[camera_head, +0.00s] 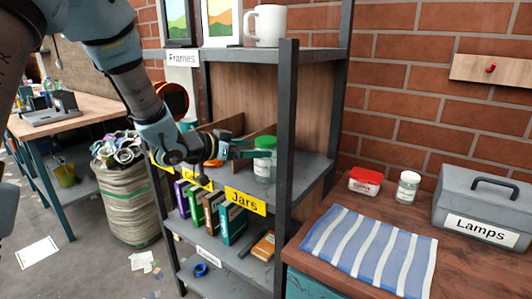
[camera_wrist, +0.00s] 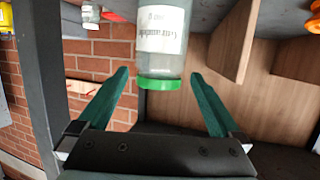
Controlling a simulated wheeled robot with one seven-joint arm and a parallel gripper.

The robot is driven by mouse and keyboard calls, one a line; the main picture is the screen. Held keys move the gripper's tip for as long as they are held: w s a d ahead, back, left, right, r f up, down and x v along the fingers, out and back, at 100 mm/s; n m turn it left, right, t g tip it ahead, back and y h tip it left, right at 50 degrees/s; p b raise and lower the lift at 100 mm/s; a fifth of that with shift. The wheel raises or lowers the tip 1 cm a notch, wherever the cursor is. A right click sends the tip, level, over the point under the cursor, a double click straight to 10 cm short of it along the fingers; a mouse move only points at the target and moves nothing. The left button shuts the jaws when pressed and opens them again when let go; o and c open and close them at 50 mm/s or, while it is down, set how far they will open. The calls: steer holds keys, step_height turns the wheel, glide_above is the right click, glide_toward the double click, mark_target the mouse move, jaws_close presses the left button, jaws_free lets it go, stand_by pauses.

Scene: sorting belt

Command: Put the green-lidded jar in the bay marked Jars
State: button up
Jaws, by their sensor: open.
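The green-lidded jar (camera_head: 263,167) is clear with a white label and stands upright on the middle shelf, behind the yellow "Jars" label (camera_head: 245,201). My gripper (camera_head: 243,149) is open at the jar's left, close to its lid. In the wrist view the scene is upside down. The jar (camera_wrist: 162,45) shows with its green lid between the spread fingertips of my gripper (camera_wrist: 158,78), with gaps on both sides. Whether the jar's base touches the shelf is hidden in the wrist view.
Wooden dividers (camera_head: 262,133) split the shelf, and a dark post (camera_head: 287,130) stands just right of the jar. A side table holds a red-lidded tub (camera_head: 365,181), a white-lidded jar (camera_head: 408,187), a striped cloth (camera_head: 368,246) and a grey "Lamps" toolbox (camera_head: 484,205).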

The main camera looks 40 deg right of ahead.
steer(key=w+a+f+n+t+y, duration=0.2)
steer(key=w+a+n+t+y, duration=0.4)
steer(key=a, duration=0.9)
steer(key=w+a+f+n+t+y, duration=0.1)
steer(key=w+a+n+y, duration=0.45)
steer(key=a, duration=1.05)
steer(key=s+a+f+n+g+y, duration=0.1)
steer(key=s+a+n+g, duration=0.1)
steer(key=s+a, duration=0.4)
steer(key=s+a+f+n+g+y, duration=0.2)
steer(key=s+a, duration=0.4)
steer(key=a, duration=0.5)
steer(key=shift+s+a+f+n+g, duration=0.15)
steer(key=shift+s+n+g, duration=0.1)
steer(key=shift+n+g, duration=0.45)
steer(key=shift+r+p, duration=0.4)
steer(key=shift+r, duration=0.15)
